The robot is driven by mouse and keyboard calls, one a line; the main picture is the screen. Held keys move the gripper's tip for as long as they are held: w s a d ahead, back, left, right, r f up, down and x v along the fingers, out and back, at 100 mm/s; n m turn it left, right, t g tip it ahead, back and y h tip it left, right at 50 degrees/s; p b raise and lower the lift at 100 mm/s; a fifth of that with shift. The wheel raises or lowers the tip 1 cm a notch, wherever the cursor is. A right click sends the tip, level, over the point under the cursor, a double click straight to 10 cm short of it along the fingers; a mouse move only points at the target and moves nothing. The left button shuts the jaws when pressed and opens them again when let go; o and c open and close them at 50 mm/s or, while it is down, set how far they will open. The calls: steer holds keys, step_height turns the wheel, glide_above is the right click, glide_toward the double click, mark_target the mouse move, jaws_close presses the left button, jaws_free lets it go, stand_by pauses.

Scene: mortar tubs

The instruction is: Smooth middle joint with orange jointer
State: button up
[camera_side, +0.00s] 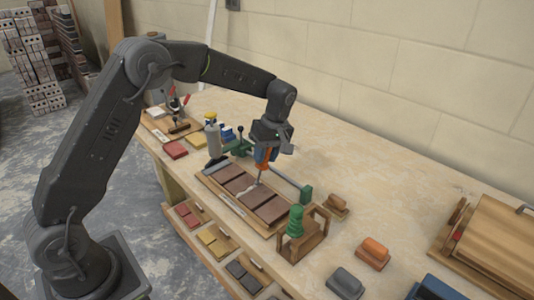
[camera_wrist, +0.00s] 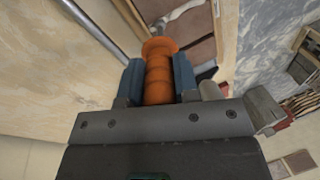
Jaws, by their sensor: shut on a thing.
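My gripper (camera_side: 266,157) is shut on the orange handle of the jointer (camera_side: 263,156), which points downward over the board. In the wrist view the ribbed orange handle of the jointer (camera_wrist: 159,72) sits between the two blue-grey fingers of my gripper (camera_wrist: 159,80). The jointer's thin metal shank reaches down to the row of dark brown bricks (camera_side: 272,209) on the wooden board (camera_side: 284,228). Its tip is at the pale mortar of the middle joint (camera_side: 250,190); I cannot tell whether it touches.
A green-handled tool (camera_side: 296,219) stands in a wooden holder (camera_side: 304,239) at the board's near right end. A metal rail (camera_side: 286,177) runs behind the bricks. Orange (camera_side: 373,252) and grey (camera_side: 346,282) blocks lie at right. A bottle (camera_side: 213,138) stands left of the board.

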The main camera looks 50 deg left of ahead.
steer(key=shift+s+f, duration=0.1)
steer(key=shift+s, duration=0.05)
steer(key=shift+s, duration=0.65)
steer(key=shift+s, duration=0.1)
steer(key=shift+s, duration=0.6)
steer(key=shift+s, duration=0.1)
steer(key=shift+s, duration=0.65)
steer(key=shift+s, duration=0.1)
steer(key=shift+s, duration=0.65)
steer(key=shift+s, duration=0.1)
